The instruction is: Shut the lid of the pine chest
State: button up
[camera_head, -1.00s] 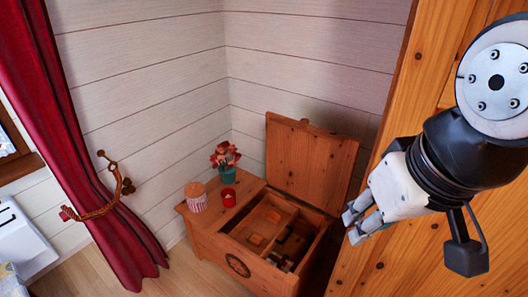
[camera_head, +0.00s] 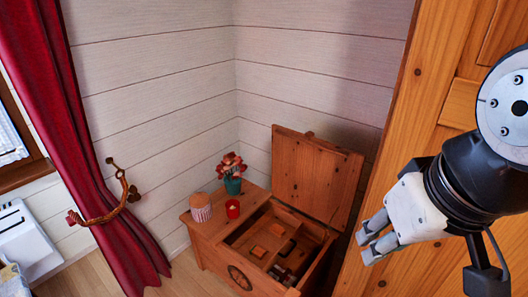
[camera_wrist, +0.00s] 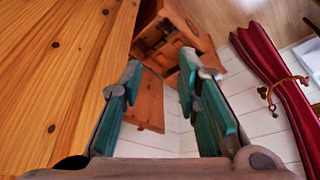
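The pine chest (camera_head: 207,246) stands in the corner, with a dark round emblem on its front. Its lid (camera_head: 311,178) is raised and leans back near the wall. The open part shows compartments with small orange and dark items inside. In the wrist view the chest (camera_wrist: 188,18) is at the top and the lid (camera_wrist: 147,103) shows between my fingers. My gripper (camera_head: 368,240) is to the right of the chest and apart from the lid. Its fingers are spread and empty, also in the wrist view (camera_wrist: 160,80).
A striped jar (camera_head: 201,209), a red candle cup (camera_head: 233,209) and a flower pot (camera_head: 232,184) stand on the chest's fixed left top. A large pine wardrobe (camera_head: 400,150) stands close at the right. A red curtain (camera_head: 75,130) hangs at the left.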

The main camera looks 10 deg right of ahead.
aim_at(319, 178)
jog(key=i+j+z, duration=0.35)
jog(key=j, duration=0.3)
jog(key=i+j+z, duration=0.2)
jog(key=j, duration=0.15)
jog(key=j+z, duration=0.15)
jog(key=j, duration=0.2)
jog(key=i+j+z, duration=0.2)
jog(key=j, duration=0.2)
jog(key=k, duration=0.1)
